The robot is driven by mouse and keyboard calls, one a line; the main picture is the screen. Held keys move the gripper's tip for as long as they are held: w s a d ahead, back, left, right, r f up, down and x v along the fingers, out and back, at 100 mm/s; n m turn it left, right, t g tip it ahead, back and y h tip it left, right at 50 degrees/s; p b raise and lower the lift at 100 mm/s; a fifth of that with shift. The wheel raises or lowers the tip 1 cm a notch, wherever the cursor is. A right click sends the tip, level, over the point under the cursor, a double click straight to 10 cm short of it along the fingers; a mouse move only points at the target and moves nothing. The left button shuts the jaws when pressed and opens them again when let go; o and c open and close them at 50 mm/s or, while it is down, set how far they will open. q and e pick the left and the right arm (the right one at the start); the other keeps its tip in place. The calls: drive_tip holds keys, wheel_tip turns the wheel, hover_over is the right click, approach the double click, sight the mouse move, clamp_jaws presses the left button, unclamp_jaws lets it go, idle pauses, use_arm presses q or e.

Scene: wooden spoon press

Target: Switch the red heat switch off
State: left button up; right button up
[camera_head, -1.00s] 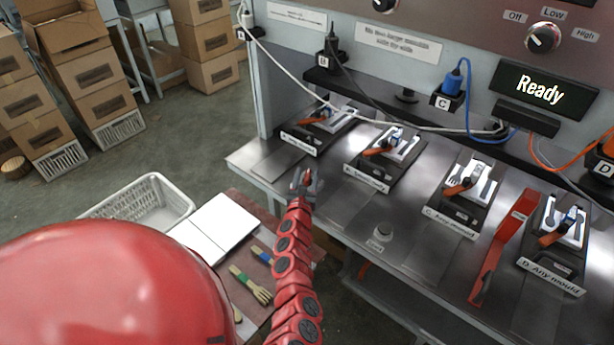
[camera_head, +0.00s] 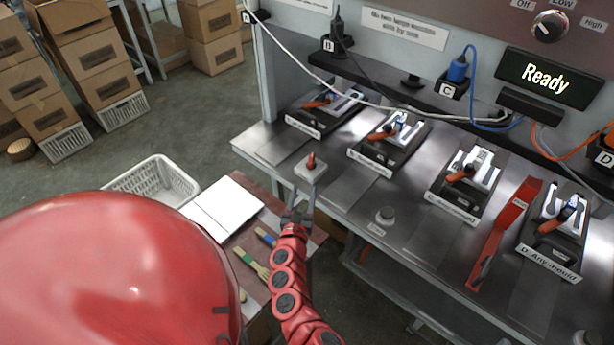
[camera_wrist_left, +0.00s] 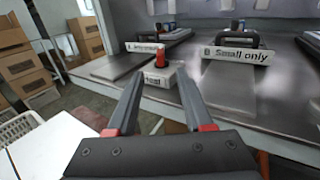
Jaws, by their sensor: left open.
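The red heat switch (camera_head: 311,161) is a small red lever on a pale box (camera_head: 310,174) at the front edge of the metal bench. In the left wrist view the switch (camera_wrist_left: 159,56) stands upright on its box, labelled "Heat" (camera_wrist_left: 157,78), ahead of and between my fingers. My left gripper (camera_head: 298,197) is open and empty, just in front of and below the box, apart from the switch. Its two fingers also show in the left wrist view (camera_wrist_left: 157,98). My right gripper is not seen.
Moulds A, B (camera_head: 394,138), C and D stand along the bench (camera_head: 345,190). A display reads "Ready" (camera_head: 548,79).

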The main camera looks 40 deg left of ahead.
use_arm(q)
drive_tip(key=shift+v, duration=1.95)
drive_tip(key=shift+f, duration=0.1)
